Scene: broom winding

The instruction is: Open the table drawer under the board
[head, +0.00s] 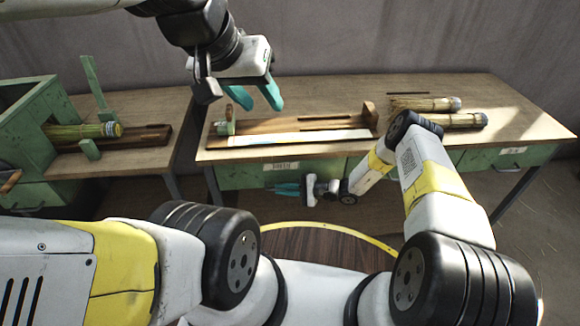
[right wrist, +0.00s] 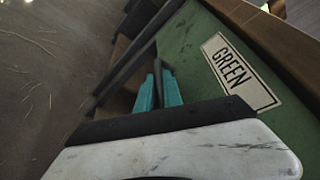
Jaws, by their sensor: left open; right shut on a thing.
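The table drawer (head: 240,176) has a green front under the wooden board (head: 222,142), with a white label (head: 282,166). In the right wrist view this label (right wrist: 238,72) reads GREEN on the green front (right wrist: 190,38). My right gripper (head: 288,190) is low in front of the drawer. Its teal fingers also show in the right wrist view (right wrist: 158,88), shut beside the front; what they grip, likely the handle, is mostly hidden. My left gripper (head: 254,97) is open and empty above the board. I cannot tell whether the drawer is out at all.
Two straw bundles (head: 425,103) lie on the table right of the board. Another green drawer (head: 490,158) is at the right. A second table (head: 140,103) at the left carries a green machine (head: 28,130) with a straw bundle. A gap separates the tables.

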